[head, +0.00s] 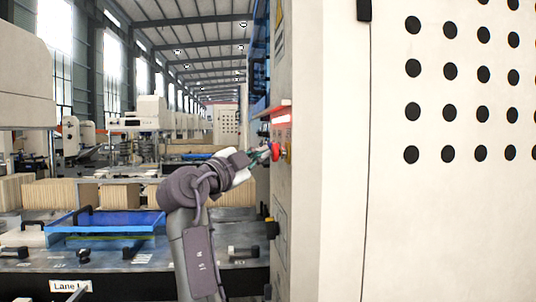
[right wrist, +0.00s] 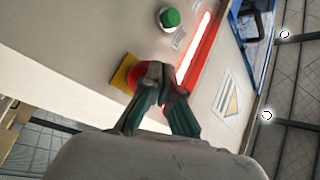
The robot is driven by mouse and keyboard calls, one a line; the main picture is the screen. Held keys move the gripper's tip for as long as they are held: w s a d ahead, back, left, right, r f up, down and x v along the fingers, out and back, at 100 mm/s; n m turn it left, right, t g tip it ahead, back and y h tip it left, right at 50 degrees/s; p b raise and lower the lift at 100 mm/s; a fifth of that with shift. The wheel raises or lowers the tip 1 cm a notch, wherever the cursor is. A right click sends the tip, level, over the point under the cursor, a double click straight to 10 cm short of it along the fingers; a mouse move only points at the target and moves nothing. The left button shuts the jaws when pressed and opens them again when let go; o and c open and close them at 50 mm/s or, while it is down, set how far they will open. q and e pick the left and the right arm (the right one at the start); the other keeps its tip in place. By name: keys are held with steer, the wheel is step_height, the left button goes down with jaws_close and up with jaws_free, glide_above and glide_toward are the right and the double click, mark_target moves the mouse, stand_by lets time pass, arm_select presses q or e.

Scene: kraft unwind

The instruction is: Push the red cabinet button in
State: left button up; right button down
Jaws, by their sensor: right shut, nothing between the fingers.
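The red button (right wrist: 138,77) sits on a yellow plate (right wrist: 121,72) on the cabinet panel in the right wrist view. In the head view the red button (head: 277,152) shows side-on on the cabinet's left-facing side. My right gripper (right wrist: 158,82) is shut and empty, with its fingertips right at the button and partly covering it in the wrist view. In the head view my right gripper (head: 263,154) reaches the button from the left. I cannot tell whether the tips touch it or whether the button is in. My left gripper is out of view.
The pale cabinet (head: 345,200) fills the right. A green button (right wrist: 169,17), a glowing red bar (right wrist: 195,50) and a warning label (right wrist: 228,97) are near the red button. A machine deck with a blue cover (head: 108,222) lies left of my arm.

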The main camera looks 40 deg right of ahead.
steer(key=shift+a, duration=0.15)
steer(key=shift+w+a, duration=0.65)
steer(key=shift+a, duration=0.25)
steer(key=w+a, duration=0.1)
steer(key=a+p, duration=0.1)
steer(key=w+a, duration=0.1)
steer(key=a, duration=0.1)
steer(key=shift+w+a, duration=0.1)
steer(key=shift+w, duration=0.2)
steer(key=shift+f, duration=0.1)
